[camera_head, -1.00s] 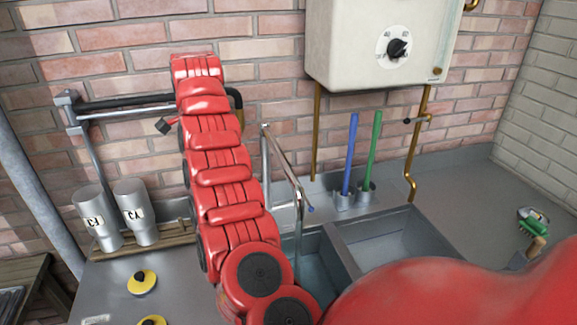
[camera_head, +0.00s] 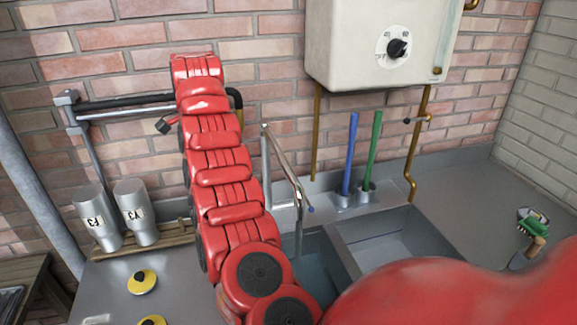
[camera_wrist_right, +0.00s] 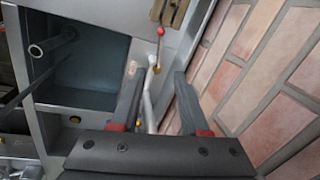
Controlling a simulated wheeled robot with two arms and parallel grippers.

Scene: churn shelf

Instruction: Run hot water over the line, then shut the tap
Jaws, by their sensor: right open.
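In the right wrist view my right gripper (camera_wrist_right: 155,100) is open. A pale, thin metal pipe (camera_wrist_right: 148,98) runs up between its two dark fingers; I cannot tell whether they touch it. A lever with a red ball end (camera_wrist_right: 160,32) stands beyond the fingertips, above a brass fitting (camera_wrist_right: 153,58). In the head view a bent silver tap spout (camera_head: 286,162) stands at the back of the sink (camera_head: 340,262). A black-sleeved bar (camera_head: 130,105) runs along the wall at left. Red arm parts hide my right gripper there. My left gripper does not show.
A cream heater with a dial (camera_head: 397,47) hangs on the brick wall. Blue (camera_head: 350,152) and green (camera_head: 374,150) rods stand behind the sink. Two metal cups (camera_head: 133,215) stand on a wooden rack at left.

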